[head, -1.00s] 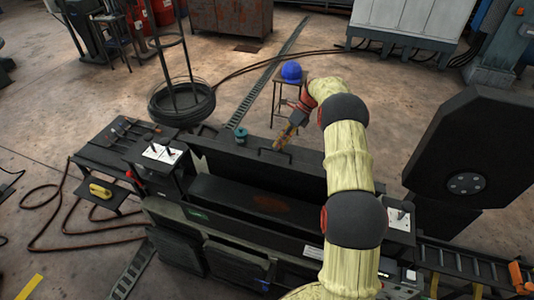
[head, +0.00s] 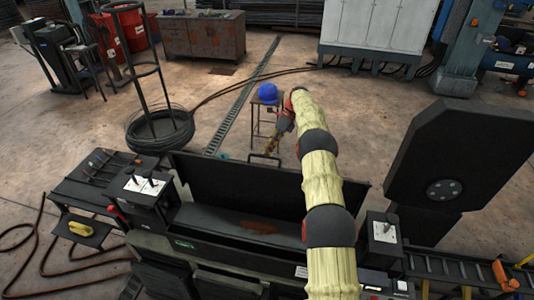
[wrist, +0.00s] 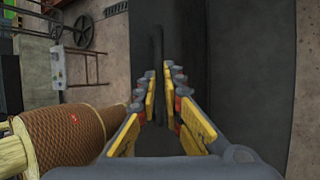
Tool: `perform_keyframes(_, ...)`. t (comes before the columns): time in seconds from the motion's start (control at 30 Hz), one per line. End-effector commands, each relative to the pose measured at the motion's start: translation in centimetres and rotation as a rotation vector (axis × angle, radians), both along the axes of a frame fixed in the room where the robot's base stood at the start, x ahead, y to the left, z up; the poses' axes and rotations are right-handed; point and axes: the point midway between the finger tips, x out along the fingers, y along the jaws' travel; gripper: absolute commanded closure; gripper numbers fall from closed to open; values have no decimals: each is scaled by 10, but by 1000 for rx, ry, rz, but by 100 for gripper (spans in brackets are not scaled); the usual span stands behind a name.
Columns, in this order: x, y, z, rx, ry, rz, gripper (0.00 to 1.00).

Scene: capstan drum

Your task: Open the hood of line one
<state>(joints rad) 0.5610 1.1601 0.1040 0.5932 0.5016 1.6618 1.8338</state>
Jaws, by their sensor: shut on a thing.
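The hood (head: 225,183) of the line in front of me is a long black panel standing raised along the far side of the dark trough (head: 210,218). A black bar handle (head: 258,156) sticks up from its top edge. My gripper (head: 270,146) reaches over from the right and is at this handle, its fingers shut on it. In the wrist view my gripper (wrist: 159,72) shows yellow-padded fingers close together over a dark surface.
A stool with a blue helmet (head: 268,92) stands just behind my gripper. A wire coil on a stand (head: 160,130) is at left. Lever boxes (head: 143,186) flank the trough. A big black plate (head: 455,155) stands at right. The floor beyond the hood is mostly clear.

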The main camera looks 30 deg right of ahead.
Motion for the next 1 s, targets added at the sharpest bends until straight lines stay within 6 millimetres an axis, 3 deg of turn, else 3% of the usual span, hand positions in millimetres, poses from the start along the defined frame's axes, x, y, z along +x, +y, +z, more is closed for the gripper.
perform_keyframes(0.03, -8, 1, -31, 6, 36, -3, 100)
perform_keyframes(0.53, -7, 0, -30, 7, 36, -2, 100)
perform_keyframes(0.57, -7, 0, -30, 7, 36, -2, 90)
perform_keyframes(0.6, -7, 0, -30, 7, 36, -2, 88)
perform_keyframes(0.9, -4, 0, -23, 6, 27, 0, 71)
perform_keyframes(1.0, -4, 0, -21, 7, 26, 0, 71)
